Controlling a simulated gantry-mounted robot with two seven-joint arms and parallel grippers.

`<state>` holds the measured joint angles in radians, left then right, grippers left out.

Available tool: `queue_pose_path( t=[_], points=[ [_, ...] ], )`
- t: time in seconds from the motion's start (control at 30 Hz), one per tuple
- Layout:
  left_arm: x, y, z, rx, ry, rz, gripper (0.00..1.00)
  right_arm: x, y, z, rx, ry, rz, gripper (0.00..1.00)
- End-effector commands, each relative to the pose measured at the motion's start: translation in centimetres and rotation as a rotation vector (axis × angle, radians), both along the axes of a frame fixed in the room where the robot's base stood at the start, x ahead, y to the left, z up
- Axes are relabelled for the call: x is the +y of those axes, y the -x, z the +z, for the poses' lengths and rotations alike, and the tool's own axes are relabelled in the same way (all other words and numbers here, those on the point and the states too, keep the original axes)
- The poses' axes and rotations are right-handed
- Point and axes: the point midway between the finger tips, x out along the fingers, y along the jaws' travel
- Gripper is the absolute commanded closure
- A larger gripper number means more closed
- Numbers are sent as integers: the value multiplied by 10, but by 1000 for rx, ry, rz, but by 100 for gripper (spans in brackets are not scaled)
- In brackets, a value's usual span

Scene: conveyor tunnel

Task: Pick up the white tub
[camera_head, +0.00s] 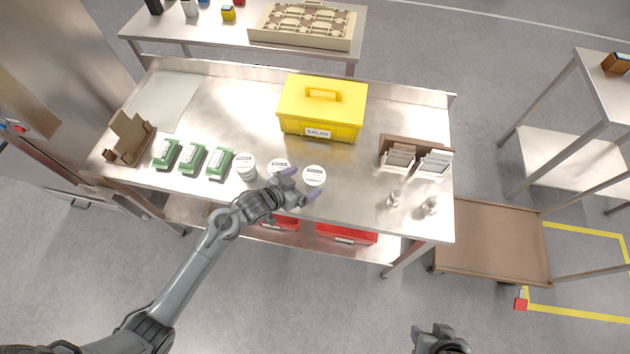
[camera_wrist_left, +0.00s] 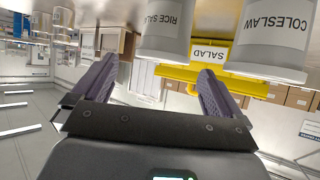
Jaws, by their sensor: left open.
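Three white tubs stand in a row near the front edge of the steel table: a left tub (camera_head: 246,168), a middle tub (camera_head: 277,165) partly hidden by my gripper, and a right tub (camera_head: 314,176). My left gripper (camera_head: 302,183) is open and empty, close in front of the middle and right tubs. In the left wrist view, which is upside down, a tub labelled RICE SALAD (camera_wrist_left: 166,30) lies ahead between the open fingers (camera_wrist_left: 160,66), and a COLESLAW tub (camera_wrist_left: 268,38) stands beside it. My right gripper (camera_head: 440,340) shows only partly at the bottom edge.
A yellow SALAD box (camera_head: 322,108) stands behind the tubs. Several green packs (camera_head: 192,158) lie to their left. A brown holder with cards (camera_head: 400,155) and two small shakers (camera_head: 394,199) stand to the right. Red bins (camera_head: 346,234) sit on the lower shelf.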

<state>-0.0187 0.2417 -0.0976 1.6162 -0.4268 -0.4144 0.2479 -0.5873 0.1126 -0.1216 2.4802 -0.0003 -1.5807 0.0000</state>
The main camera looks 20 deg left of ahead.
Motion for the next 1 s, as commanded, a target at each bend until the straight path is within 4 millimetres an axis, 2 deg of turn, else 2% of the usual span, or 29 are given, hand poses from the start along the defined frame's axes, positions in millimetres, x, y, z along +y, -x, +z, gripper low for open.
queue_pose_path(
  t=[0.1,0.43,0.73,1.0],
  points=[
    [-6,-13,-7,1,2,1,0,0,-2,0,-7,1,0,57],
    [-12,-29,-16,1,2,0,0,-3,-3,0,-9,10,5,57],
    [-22,-58,-31,0,1,0,0,-4,-3,-1,-9,13,6,57],
    [-25,-65,-35,0,0,0,0,-3,-3,-2,-9,9,4,57]
  ],
)
